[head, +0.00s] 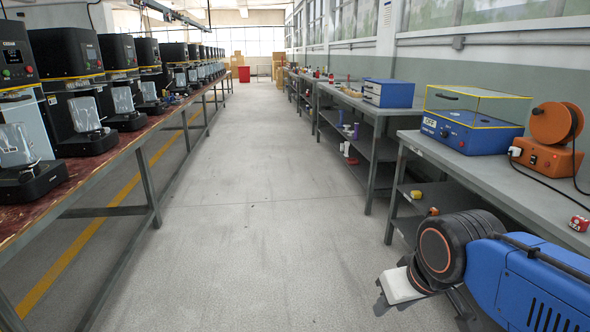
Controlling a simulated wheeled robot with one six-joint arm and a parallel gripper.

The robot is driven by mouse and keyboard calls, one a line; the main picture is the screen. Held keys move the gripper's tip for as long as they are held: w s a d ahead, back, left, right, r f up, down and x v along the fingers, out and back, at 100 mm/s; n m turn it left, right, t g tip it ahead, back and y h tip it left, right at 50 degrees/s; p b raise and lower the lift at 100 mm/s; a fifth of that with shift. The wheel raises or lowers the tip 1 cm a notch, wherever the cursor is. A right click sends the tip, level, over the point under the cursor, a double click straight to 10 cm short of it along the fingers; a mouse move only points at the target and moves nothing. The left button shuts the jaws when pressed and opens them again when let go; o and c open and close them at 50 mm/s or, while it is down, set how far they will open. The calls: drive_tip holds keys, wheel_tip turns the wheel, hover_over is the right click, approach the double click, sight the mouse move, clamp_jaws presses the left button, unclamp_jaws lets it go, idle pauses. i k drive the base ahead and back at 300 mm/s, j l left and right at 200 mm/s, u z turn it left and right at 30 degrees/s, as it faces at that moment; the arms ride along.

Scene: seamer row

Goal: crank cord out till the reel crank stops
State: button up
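An orange reel (554,123) stands on an orange base box on the right-hand grey bench, at the right edge of the head view. A black cord runs from beside the base across the bench top toward the right edge. My gripper (420,300) is low at the bottom right, on the aisle side of the bench, well apart from the reel. Part of it is hidden behind my wrist, and whether its fingers are apart is unclear. I see nothing held in it.
A blue machine with a clear lid (474,125) stands left of the reel. A blue box (388,93) sits on the farther bench. Black machines (72,80) line the left bench. The middle aisle (235,180) is clear.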

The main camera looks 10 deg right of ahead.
sight(551, 123)
drive_tip(key=i, duration=1.7)
drive_tip(key=i+z, duration=0.2)
drive_tip(key=z, duration=0.2)
drive_tip(key=i+j+z, duration=0.1)
drive_tip(key=z, duration=0.3)
drive_tip(key=i+j+z, duration=0.2)
drive_tip(key=z, duration=0.2)
drive_tip(key=i, duration=0.1)
